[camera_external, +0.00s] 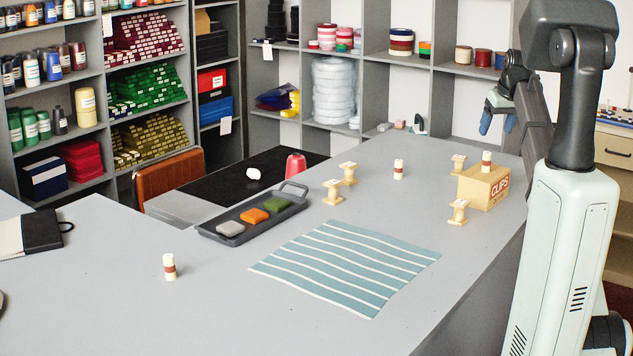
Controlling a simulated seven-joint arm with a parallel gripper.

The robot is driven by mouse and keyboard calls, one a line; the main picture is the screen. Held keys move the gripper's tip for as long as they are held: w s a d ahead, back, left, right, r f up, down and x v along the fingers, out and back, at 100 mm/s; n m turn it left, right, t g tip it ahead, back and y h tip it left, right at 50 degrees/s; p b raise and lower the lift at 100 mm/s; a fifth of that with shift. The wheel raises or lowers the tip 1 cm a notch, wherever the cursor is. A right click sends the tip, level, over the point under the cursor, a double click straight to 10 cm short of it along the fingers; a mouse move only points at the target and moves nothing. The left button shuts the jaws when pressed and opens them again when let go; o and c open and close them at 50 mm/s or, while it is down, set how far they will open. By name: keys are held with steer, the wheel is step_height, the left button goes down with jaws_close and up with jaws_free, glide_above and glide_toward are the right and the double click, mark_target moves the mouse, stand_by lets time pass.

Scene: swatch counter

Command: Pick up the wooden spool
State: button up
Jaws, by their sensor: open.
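Several pale wooden spools with wide flanges stand upright on the grey counter (130,235). Two are close together near the middle: one wooden spool (332,191) in front and another wooden spool (348,173) just behind it. Two more flank the cardboard CLIPS box at the right: one wooden spool (458,164) behind it and one wooden spool (458,212) in front of it. My gripper (497,124), with blue fingertips, is open and raised at the upper right, apart from all the spools. Part of it is hidden behind my arm.
The CLIPS box (484,186) carries a cream cylinder with a dark band (487,161). Similar cylinders stand at the left (169,267) and back (398,169). A dark tray (232,239) holds grey, orange and green blocks. A striped teal cloth (345,262) lies flat. Shelves line the back.

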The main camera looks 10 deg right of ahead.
steer(key=s+a+f+n, duration=0.2)
steer(key=a, duration=0.8)
steer(key=s+a+f+n, duration=0.1)
steer(key=s+a, duration=0.1)
steer(key=a, duration=0.8)
steer(key=m+g+h, duration=0.2)
steer(key=m+h, duration=0.2)
steer(key=m, duration=1)
glide_toward(460, 202)
steer(key=x, duration=0.6)
steer(key=shift+s+d+f, duration=0.1)
steer(key=shift+s+f, duration=0.15)
steer(key=shift+f, duration=0.15)
steer(key=shift+w+x, duration=0.2)
steer(key=shift+x, duration=1.15)
steer(key=shift+w+x, duration=0.15)
steer(key=shift+x, duration=1.15)
steer(key=shift+r+t, duration=0.1)
steer(key=shift+t, duration=0.2)
steer(key=c, duration=1)
steer(key=shift+c, duration=0.2)
